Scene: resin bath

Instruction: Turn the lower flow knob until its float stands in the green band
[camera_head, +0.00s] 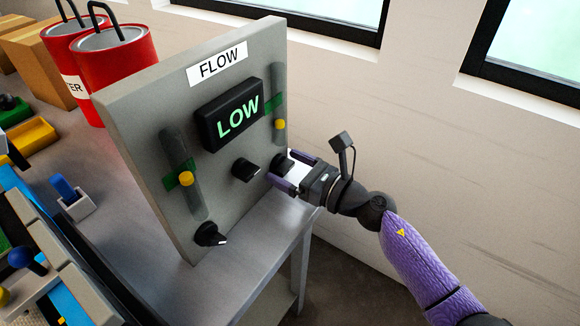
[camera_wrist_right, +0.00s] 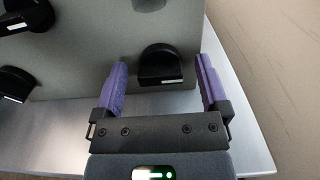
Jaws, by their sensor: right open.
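A grey panel (camera_head: 142,122) labelled FLOW has a display (camera_head: 238,118) reading LOW in green. The left tube's yellow float (camera_head: 186,179) is level with its green band (camera_head: 172,183). The right tube's yellow float (camera_head: 279,124) stands below its green band (camera_head: 273,103). Black knobs sit at the lower left (camera_head: 210,234), the middle (camera_head: 245,169) and below the right tube (camera_head: 281,160). My right gripper (camera_head: 282,167) is open, its purple fingers either side of the right knob, which also shows in the right wrist view (camera_wrist_right: 160,67) with gaps on both sides. My left gripper is not seen.
The panel stands on a grey table (camera_head: 262,232) whose edge is close to my right gripper. Red canisters (camera_head: 118,62) stand behind the panel to the left. Coloured trays and blocks fill the left side. A bare wall (camera_head: 450,150) is at the right.

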